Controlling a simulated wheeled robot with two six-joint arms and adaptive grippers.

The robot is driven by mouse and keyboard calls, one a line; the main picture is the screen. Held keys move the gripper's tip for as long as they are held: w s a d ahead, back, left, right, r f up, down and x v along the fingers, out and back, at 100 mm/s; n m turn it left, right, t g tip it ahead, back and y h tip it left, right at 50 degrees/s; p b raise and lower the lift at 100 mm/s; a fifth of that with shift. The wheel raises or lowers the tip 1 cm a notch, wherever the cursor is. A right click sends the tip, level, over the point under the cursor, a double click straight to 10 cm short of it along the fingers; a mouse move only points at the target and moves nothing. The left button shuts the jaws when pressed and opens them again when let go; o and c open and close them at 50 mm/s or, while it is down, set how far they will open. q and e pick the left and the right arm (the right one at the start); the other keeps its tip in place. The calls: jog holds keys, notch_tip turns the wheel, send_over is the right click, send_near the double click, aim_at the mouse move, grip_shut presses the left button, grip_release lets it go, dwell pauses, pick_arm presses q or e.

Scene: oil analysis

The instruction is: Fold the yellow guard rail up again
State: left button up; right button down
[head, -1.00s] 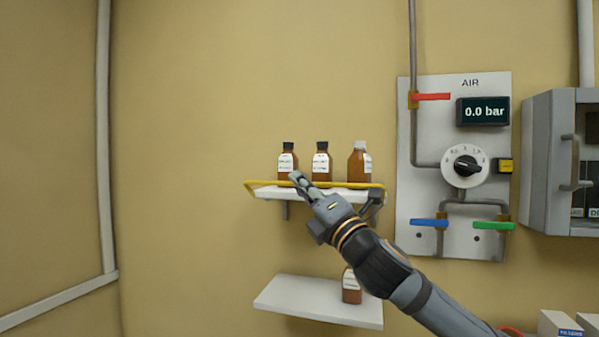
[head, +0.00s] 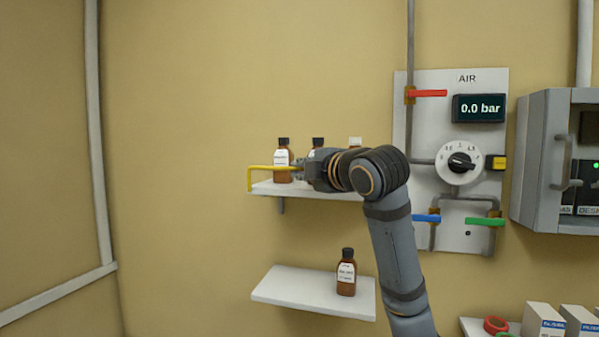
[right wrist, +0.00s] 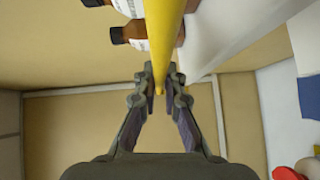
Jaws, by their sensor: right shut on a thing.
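The yellow guard rail (head: 268,168) runs along the front of the upper shelf (head: 275,189) in the head view. Its left end bends down to the shelf's left edge, and its bar stands above the shelf surface, in front of the bottles. My right gripper (head: 301,169) is shut on the rail. In the right wrist view, the rail (right wrist: 165,35) passes between the fingertips of the right gripper (right wrist: 160,88). The rail's right part is hidden behind my right gripper and arm. My left gripper is not in view.
A brown bottle (head: 282,158) stands on the upper shelf, with two more partly hidden behind my arm. Another bottle (head: 346,272) stands on the lower shelf (head: 300,293). The AIR panel (head: 450,225) and a grey cabinet (head: 535,160) are at right. The wall at left is clear.

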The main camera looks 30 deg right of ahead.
jog(key=shift+w+d+m+g, duration=0.2)
jog(key=shift+m+g, duration=0.1)
jog(key=shift+g, duration=0.1)
dwell(0.3)
jog(key=c, duration=1.4)
grip_release()
jog(key=shift+d, duration=0.2)
jog(key=shift+c, duration=0.2)
